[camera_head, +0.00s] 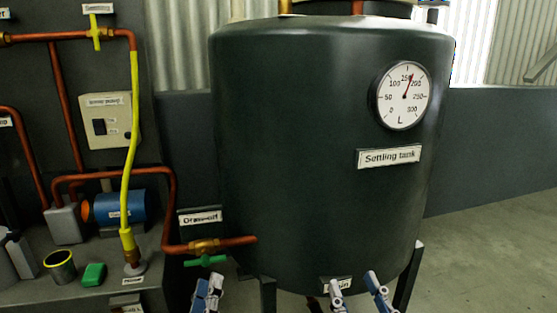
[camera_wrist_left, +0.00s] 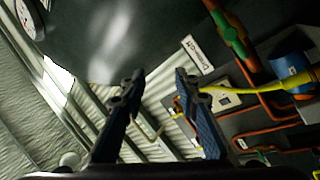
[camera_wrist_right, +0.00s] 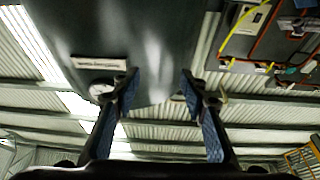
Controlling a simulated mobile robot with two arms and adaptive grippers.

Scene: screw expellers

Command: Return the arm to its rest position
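My left gripper (camera_head: 208,290) shows at the bottom edge of the head view, in front of the lower left of the settling tank (camera_head: 310,150). Its two blue fingers are apart with nothing between them in the left wrist view (camera_wrist_left: 158,82). My right gripper (camera_head: 356,288) is at the bottom edge further right, in front of the tank's lower part. Its fingers are also spread and empty in the right wrist view (camera_wrist_right: 160,80). Both arms are mostly out of view below the head picture.
The dark tank carries a round gauge (camera_head: 403,96) and stands on legs. A green valve handle (camera_head: 205,261) sits on the pipe left of it. A yellow hose (camera_head: 129,150), a blue motor (camera_head: 120,206), a green block (camera_head: 94,275) and a cup (camera_head: 60,266) are further left. Floor at right is clear.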

